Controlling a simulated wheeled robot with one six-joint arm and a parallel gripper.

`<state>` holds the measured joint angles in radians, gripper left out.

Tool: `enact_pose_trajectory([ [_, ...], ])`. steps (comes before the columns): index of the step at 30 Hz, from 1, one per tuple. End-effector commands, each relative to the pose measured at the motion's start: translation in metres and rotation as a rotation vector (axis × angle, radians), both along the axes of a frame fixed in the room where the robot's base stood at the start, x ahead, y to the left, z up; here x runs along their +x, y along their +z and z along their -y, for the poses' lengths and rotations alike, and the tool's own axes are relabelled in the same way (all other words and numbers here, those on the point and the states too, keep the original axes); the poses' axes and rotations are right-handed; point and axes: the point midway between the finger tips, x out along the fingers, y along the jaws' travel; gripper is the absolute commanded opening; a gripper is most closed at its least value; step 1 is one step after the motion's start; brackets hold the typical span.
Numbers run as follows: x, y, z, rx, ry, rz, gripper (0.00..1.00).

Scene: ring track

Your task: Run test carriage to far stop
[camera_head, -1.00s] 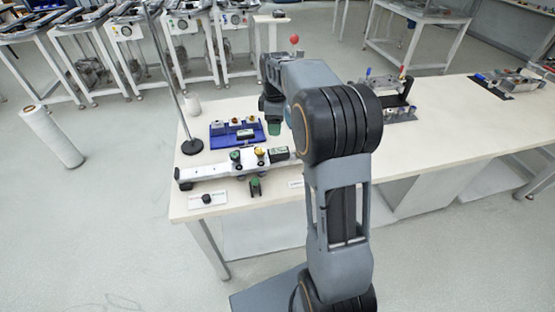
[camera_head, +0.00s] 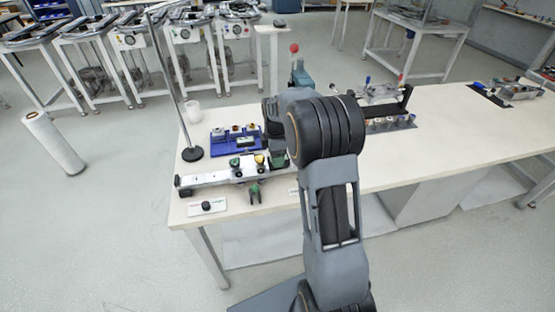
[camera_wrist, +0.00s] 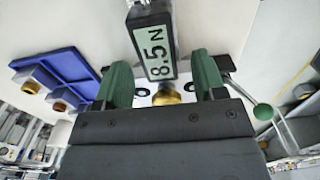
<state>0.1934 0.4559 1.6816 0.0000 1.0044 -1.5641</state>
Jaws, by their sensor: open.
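A white track (camera_head: 208,178) lies along the near left of the table; its right end is hidden behind my arm. A carriage (camera_head: 247,164) with green and yellow knobs sits on it. My gripper (camera_head: 278,158) is low at the right of the carriage, mostly hidden by my arm. In the wrist view my gripper (camera_wrist: 162,62) is open, its green fingers apart. A display (camera_wrist: 156,52) reading 8.5 N shows between them, with a brass knob (camera_wrist: 166,95) below it. I cannot tell whether the fingers touch anything.
A blue tray (camera_head: 222,146) with small parts lies behind the track. A stand with a tall pole (camera_head: 172,82) is at the table's left. A dark green piece (camera_head: 254,193) and a plate with a black knob (camera_head: 206,206) are in front.

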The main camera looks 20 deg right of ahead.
Motion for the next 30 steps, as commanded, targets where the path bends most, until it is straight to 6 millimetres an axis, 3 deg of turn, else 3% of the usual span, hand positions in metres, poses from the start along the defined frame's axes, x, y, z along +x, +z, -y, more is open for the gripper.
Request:
enact_pose_trajectory([
  [7,0.000,-0.021,0.000,0.000,0.000,-0.001,0.64],
  [19,0.000,-0.025,0.000,0.000,0.000,0.000,0.63],
  [30,0.000,-0.025,0.000,0.000,0.000,0.000,0.27],
])
